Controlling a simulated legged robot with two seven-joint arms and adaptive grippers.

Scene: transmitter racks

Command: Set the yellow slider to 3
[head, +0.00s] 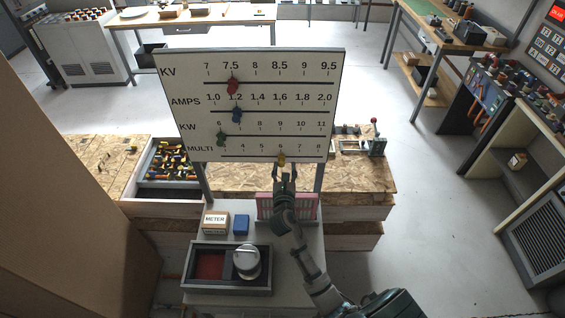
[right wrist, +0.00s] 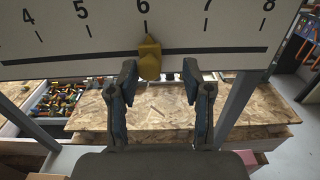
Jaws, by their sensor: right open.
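The white panel (head: 248,70) carries several labelled scales with slots. The yellow slider (head: 281,158) sits on the bottom slot, marked MULTI, at the number 6. In the right wrist view, the yellow slider (right wrist: 150,58) is just under the 6, left of centre between my fingertips. My right gripper (head: 285,170) is open just below the slider, and its spread fingers (right wrist: 160,75) point up toward the panel. The fingers appear on both sides of the slider, with gaps; I cannot tell whether they reach its depth. My left gripper is not in view.
A red slider (head: 233,86), a blue slider (head: 237,115) and a green slider (head: 221,139) sit on the slots above. Below the panel stand a METER box (head: 215,223), a blue box (head: 241,225) and a dark tray (head: 226,283) with a round knob.

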